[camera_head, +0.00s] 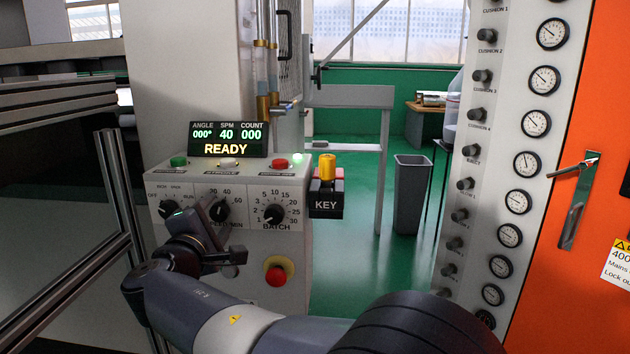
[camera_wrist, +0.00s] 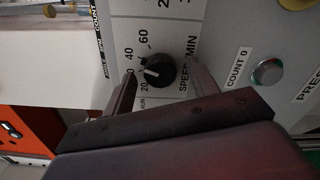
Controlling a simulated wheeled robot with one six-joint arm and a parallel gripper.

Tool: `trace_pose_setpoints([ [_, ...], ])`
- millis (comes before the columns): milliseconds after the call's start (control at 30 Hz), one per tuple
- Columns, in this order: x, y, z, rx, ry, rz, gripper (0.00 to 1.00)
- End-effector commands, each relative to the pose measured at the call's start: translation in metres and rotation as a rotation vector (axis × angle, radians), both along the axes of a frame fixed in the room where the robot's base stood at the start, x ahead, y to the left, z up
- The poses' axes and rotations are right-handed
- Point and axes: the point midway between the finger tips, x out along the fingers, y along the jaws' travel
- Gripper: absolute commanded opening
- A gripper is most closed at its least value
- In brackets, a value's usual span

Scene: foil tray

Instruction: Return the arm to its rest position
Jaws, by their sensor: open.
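My arm (camera_head: 205,312) reaches from the lower right across to the left, with its wrist bent up in front of the press control panel (camera_head: 255,242). My gripper (camera_wrist: 162,80) is open, with nothing seen in its grip. In the wrist view its two fingers lie on either side of the black speed knob (camera_wrist: 158,71); I cannot tell how much depth lies between them. In the head view the speed knob (camera_head: 217,209) is partly hidden by the wrist. The display (camera_head: 228,140) reads READY, angle 000, SPM 40, count 000.
A batch knob (camera_head: 274,213), a red stop button (camera_head: 277,276) and a key block (camera_head: 326,203) with a yellow top are to the right. Metal rails (camera_head: 120,200) stand close on the left. A grey bin (camera_head: 411,190) and gauge panel (camera_head: 500,170) are further right. Green floor between is open.

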Motion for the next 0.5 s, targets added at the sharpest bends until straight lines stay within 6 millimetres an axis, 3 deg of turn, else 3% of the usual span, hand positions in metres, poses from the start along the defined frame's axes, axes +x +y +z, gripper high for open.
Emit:
trace_pose_setpoints([
  [500, -0.0004, 0.0001, 0.0046, -0.317, 0.026, 0.000, 0.56],
])
